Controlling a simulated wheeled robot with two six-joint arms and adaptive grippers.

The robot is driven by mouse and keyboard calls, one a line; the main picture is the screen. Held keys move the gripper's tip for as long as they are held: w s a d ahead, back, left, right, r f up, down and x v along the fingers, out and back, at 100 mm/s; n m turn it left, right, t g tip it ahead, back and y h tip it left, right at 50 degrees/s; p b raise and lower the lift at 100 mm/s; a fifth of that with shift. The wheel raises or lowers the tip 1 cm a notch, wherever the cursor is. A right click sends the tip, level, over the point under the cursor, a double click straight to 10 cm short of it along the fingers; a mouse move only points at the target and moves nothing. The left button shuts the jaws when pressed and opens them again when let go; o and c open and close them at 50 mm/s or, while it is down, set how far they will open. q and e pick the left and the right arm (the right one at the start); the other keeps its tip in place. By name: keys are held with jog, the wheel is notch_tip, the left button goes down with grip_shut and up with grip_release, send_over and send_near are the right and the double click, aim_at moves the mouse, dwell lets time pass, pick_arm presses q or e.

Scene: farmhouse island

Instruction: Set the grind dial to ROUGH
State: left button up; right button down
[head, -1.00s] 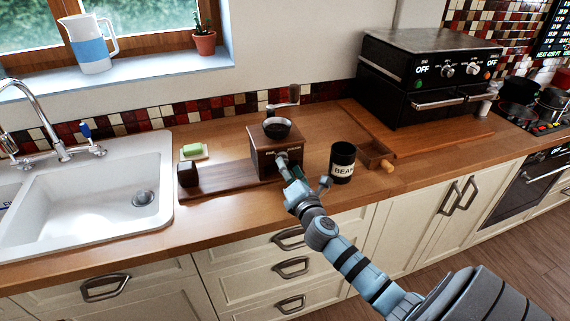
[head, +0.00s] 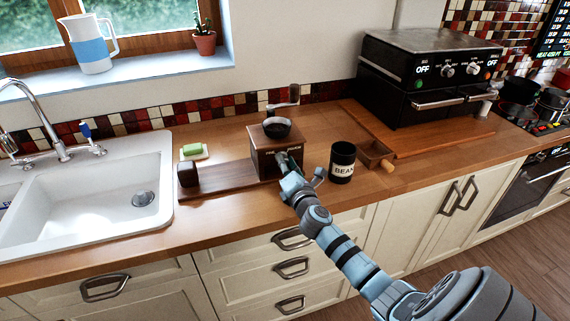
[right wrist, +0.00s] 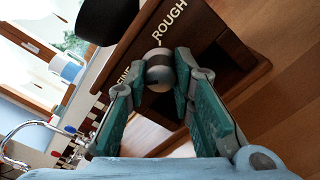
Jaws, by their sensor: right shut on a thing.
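The wooden coffee grinder (head: 264,160) stands on the counter, with a dark bowl-shaped top (head: 277,128) and a crank above it. In the right wrist view its front face (right wrist: 205,30) carries the words FINE and ROUGH. The round metal grind dial (right wrist: 159,72) sits between these words, nearer the camera than the face. My right gripper (right wrist: 160,78) has its fingertips on both sides of the dial and is shut on it. In the head view the right gripper (head: 289,170) reaches the grinder's front and hides the dial. Where the dial points is unclear. My left gripper is not in view.
A black BEANS canister (head: 342,162) stands close to the right of my gripper. A dark wooden board (head: 213,181) and a sink (head: 95,195) are to the left, a black oven (head: 425,80) to the right.

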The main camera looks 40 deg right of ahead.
jog(key=m+b, duration=0.1)
jog(key=m, duration=0.3)
jog(key=shift+f+m+b, duration=0.15)
jog(key=shift+m+b, duration=0.15)
jog(key=m+b, duration=0.2)
jog(key=m, duration=0.3)
jog(key=m+b, duration=0.2)
jog(key=m, duration=0.4)
jog(key=m+b, duration=0.1)
jog(key=m, duration=0.3)
dwell(0.4)
jog(key=c, duration=1.5)
grip_release()
jog(key=shift+o, duration=0.7)
